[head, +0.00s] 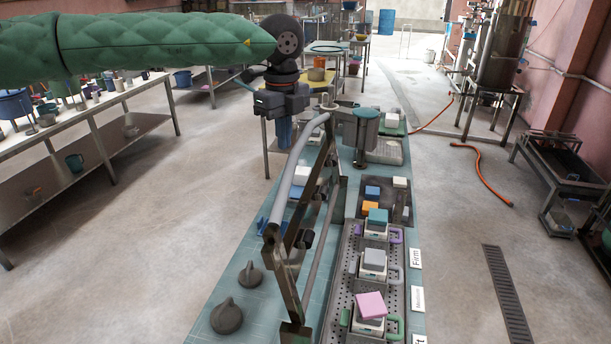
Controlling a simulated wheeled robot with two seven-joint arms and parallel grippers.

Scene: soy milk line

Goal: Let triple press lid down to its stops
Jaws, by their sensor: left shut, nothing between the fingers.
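The triple press has a perforated tray (340,290) on the table. Three moulds stand in a row on it, topped by a pink block (370,305), a grey block (374,259) and a teal block (378,216). The press lid, a frame of metal bars (289,275), stands raised and steeply tilted along the tray's left side, clear of the blocks. My left gripper (284,143) hangs shut and empty, pointing down, left of the far end of the lid's long grey bar (302,150). I see no clear contact between them. My right gripper is out of view.
Two dark weights (227,317) sit on the teal table (215,290) at the front left. A dark board (368,207) with coloured blocks and a grey-green cylinder (366,125) stand behind the press. A side bench (75,120) runs along the left. The floor between is clear.

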